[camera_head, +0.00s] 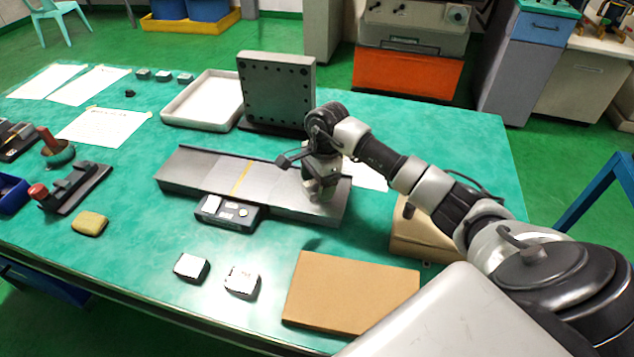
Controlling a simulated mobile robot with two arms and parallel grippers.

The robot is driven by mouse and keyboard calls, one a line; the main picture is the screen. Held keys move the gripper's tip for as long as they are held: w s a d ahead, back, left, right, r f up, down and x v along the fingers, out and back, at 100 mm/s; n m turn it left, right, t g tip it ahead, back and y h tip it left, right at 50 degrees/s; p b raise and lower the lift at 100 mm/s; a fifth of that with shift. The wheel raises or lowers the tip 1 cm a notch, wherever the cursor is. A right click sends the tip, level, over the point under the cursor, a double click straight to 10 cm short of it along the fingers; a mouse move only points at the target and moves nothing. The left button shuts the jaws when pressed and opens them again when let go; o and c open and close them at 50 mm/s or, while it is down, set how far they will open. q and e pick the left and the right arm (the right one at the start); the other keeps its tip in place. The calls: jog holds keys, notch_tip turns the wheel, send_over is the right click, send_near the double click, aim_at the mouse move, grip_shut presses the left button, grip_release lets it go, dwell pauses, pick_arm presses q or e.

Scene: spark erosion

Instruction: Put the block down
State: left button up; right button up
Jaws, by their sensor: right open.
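My right gripper (322,192) is open and points down at the right end of a long grey metal plate (208,172) with a yellow stripe across it. A small grey shape shows at its fingertips. I cannot tell whether it is a block or part of the fingers, or whether it touches the plate. Two small dark blocks with white tops, a left one (191,268) and a right one (242,282), lie apart on the green table in front of the plate. My left gripper is not in view.
A control box (228,214) sits at the plate's front edge. Behind the plate are a white tray (203,100) and an upright drilled plate (277,90). A brown board (350,292) lies at front right, a cardboard box (425,236) behind it.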

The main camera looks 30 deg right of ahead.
notch_tip(320, 180, up, 12)
jog(key=d+b, duration=0.1)
jog(key=shift+d+f+b, duration=0.25)
jog(key=shift+d+b, duration=0.05)
jog(key=shift+d, duration=0.05)
